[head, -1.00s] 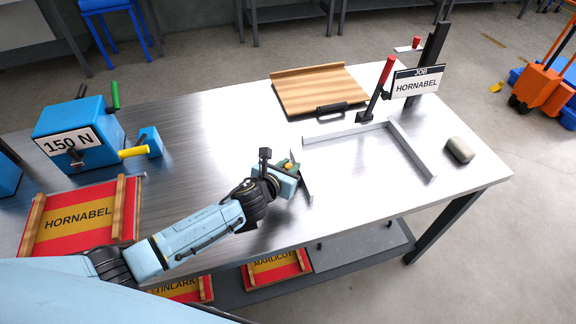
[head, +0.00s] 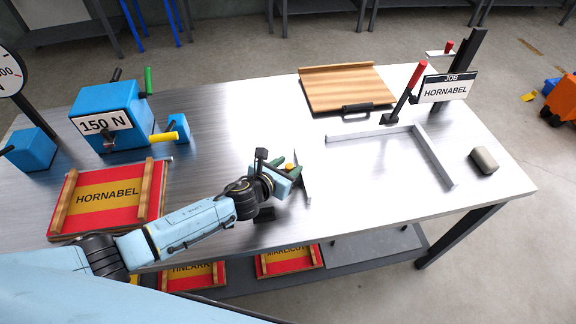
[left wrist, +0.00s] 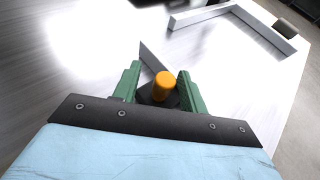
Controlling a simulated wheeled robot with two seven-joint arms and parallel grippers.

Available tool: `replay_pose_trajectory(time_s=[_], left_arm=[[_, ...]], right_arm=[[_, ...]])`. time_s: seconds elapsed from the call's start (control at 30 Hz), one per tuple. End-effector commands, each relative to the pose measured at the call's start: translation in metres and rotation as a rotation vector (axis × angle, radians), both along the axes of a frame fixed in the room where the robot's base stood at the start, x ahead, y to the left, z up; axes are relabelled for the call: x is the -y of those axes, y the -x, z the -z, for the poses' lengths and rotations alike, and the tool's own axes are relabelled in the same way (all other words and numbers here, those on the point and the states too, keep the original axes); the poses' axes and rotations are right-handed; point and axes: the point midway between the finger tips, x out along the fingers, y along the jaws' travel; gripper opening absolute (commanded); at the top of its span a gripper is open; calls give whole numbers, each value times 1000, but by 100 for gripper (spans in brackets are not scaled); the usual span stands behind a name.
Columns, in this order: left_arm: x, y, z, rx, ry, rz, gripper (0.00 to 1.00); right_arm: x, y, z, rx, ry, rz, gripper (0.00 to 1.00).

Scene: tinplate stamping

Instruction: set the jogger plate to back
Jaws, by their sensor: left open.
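The jogger plate is a thin upright grey plate (head: 303,178) left of the L-shaped metal fence on the table, apart from it. Its orange knob (left wrist: 163,86) stands between the green fingers of my left gripper (left wrist: 160,92) in the left wrist view. The jaws are open, one finger on each side of the knob. In the head view my left gripper (head: 288,170) is just left of the plate, and the orange knob (head: 289,167) partly shows between its fingers. My right gripper is not in view.
The L-shaped fence (head: 436,158) and a red-handled lever (head: 408,95) stand to the right. A wooden board (head: 345,88), a grey block (head: 484,160), the HORNABEL plate (head: 108,195) and the blue 150 N box (head: 110,115) also lie on the table. Bare metal surrounds the gripper.

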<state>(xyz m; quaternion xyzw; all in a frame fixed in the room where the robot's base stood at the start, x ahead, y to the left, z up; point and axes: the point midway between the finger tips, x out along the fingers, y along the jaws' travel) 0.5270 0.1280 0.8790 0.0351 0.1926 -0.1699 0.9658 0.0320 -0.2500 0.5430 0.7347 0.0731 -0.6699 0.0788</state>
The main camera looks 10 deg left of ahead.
Motion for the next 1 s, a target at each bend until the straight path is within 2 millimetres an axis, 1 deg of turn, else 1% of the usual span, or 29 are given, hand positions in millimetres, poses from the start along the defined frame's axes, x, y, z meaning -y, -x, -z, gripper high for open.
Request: replay_pose_trajectory(time_s=[0.23, 0.37, 0.47, 0.8, 1.0], left_arm=[[1, 1, -1, 1, 3, 2, 42], [-2, 9, -4, 0, 1, 2, 42], [-7, 22, -11, 0, 0, 4, 42], [-29, 83, -37, -1, 0, 3, 42], [-39, 108, -47, -1, 0, 2, 42]], right_arm=[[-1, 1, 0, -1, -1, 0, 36], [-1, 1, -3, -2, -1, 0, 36], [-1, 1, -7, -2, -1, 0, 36], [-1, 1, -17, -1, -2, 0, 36], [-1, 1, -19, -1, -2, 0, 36]])
